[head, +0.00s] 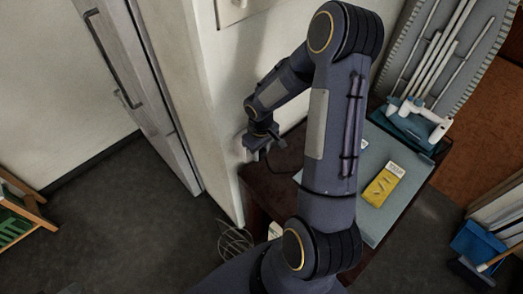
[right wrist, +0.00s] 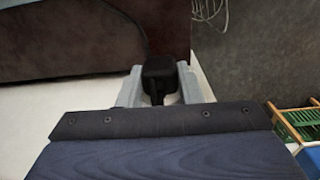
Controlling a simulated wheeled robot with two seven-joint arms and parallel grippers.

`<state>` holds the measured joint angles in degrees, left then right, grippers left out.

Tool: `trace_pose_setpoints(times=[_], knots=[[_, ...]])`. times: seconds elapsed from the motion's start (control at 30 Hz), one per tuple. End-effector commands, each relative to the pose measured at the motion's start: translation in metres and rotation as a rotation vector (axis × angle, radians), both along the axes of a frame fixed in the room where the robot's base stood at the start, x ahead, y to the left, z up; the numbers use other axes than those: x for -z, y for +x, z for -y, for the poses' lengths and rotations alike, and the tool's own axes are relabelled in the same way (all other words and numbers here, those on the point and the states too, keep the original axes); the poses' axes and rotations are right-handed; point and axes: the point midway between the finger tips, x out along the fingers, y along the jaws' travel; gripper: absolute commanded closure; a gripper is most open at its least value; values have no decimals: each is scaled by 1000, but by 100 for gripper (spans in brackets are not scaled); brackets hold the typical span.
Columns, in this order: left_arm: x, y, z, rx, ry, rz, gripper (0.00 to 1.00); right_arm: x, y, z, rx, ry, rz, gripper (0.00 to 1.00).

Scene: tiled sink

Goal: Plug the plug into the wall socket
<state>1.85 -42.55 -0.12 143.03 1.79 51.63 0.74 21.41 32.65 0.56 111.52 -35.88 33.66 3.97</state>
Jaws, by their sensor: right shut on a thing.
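My right gripper (head: 254,144) is at the pale wall, above the left end of the dark red cabinet. In the right wrist view its two grey fingers (right wrist: 159,86) are closed on the sides of a black plug (right wrist: 159,74). A dark cord shows beside the gripper in the head view. A small pale patch on the wall (head: 237,145) just left of the gripper may be the wall socket, but the gripper largely covers it. I cannot tell whether the plug touches it. My left gripper is in neither view.
The dark red cabinet (head: 265,190) carries a grey-blue mat (head: 405,161) with a yellow packet (head: 384,185). An ironing board (head: 448,40) stands at the back right. A wire whisk-like object (head: 235,240) is near the floor. A grey door (head: 150,90) is left of the wall.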

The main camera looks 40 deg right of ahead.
Motion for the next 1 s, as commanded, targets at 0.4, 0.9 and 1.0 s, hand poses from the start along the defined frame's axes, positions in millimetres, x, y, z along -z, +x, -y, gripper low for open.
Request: trace_pose_setpoints(times=[0.4, 0.9, 1.0], knots=[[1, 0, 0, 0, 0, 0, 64, 0, 9, -1, 0, 0, 0, 91], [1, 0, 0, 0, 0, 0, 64, -1, 9, -1, 0, 0, 0, 42], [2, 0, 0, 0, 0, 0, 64, -9, 9, 0, -1, -2, 3, 42]])
